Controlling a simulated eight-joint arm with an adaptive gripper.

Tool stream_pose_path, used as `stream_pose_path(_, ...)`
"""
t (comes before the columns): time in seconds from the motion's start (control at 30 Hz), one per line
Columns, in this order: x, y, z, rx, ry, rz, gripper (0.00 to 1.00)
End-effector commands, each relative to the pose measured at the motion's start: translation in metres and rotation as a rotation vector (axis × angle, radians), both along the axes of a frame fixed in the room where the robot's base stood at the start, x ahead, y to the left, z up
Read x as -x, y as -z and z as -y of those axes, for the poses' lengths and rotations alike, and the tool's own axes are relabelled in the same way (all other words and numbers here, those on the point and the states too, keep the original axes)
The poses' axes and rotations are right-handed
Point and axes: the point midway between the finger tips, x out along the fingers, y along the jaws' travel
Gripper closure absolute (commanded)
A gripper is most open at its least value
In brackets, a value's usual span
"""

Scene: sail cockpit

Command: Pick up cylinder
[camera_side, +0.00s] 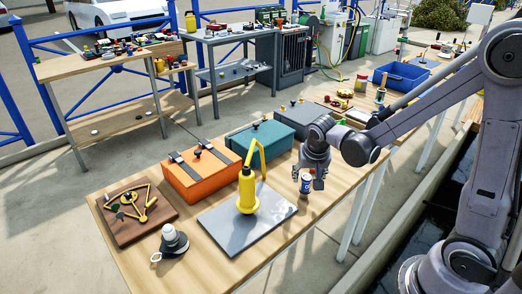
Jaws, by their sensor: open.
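The top of the cylinder is partly hidden by the gripper.
A yellow hand pump (248,192) stands on the grey plate (225,230) left of my gripper. Orange (200,178), teal (258,140) and grey cases line the back. A sextant board (135,212) and a dark lamp-like object (173,242) sit at left.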

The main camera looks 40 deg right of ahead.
Motion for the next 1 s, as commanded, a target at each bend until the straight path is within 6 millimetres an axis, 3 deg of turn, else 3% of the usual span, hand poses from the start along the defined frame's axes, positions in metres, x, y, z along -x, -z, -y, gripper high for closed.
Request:
stream_pose_path(0.5,-0.011,0.044,0.008,0.0,0.0,0.0,0.44)
stream_pose_path(0.87,-0.012,0.049,0.01,0.0,0.0,0.0,0.44)
stream_pose_path(1.0,-0.012,0.049,0.01,0.0,-0.001,0.0,0.82)
